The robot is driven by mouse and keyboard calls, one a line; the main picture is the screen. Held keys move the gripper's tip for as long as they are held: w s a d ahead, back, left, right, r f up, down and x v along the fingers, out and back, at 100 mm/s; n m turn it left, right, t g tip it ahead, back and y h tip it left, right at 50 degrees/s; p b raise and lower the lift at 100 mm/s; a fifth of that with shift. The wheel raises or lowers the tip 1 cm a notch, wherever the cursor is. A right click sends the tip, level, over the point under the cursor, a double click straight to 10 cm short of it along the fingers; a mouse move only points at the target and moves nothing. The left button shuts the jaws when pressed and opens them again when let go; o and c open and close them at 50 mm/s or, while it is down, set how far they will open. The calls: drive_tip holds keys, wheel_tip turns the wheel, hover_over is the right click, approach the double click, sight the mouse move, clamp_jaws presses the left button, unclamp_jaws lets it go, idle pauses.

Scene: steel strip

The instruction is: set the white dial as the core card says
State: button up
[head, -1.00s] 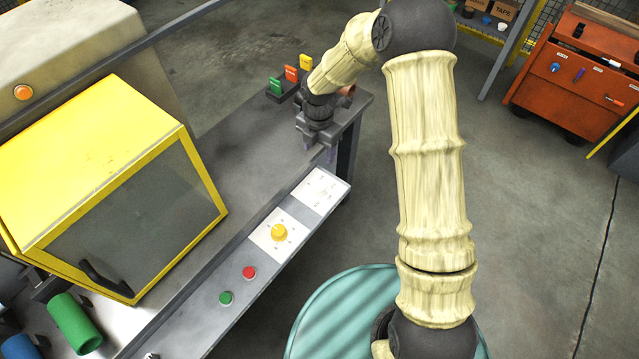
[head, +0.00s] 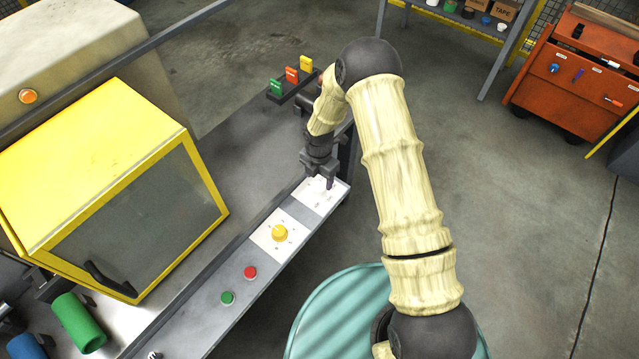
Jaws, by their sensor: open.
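A white dial plate (head: 318,206) lies at the far right end of the sloped grey control panel. The white dial on it blends with the plate, and I cannot make out its setting. My gripper (head: 319,182) is open and points down over this plate, its fingers at or just above the dial; I cannot tell whether they touch it. Green (head: 276,86), orange-red (head: 291,75) and yellow (head: 306,64) cards stand in a dark rack at the bench's back end. Their print is too small to read, so I cannot tell which is the core card.
A yellow dial (head: 279,232) sits on its own white plate beside the first. Red (head: 250,272) and green (head: 227,298) buttons are nearer. A yellow-framed machine hood (head: 120,190) stands left. A teal round surface (head: 335,310) is below my arm. Open floor lies right.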

sight(319, 187)
drive_tip(key=shift+f, duration=2.35)
drive_tip(key=c, duration=1)
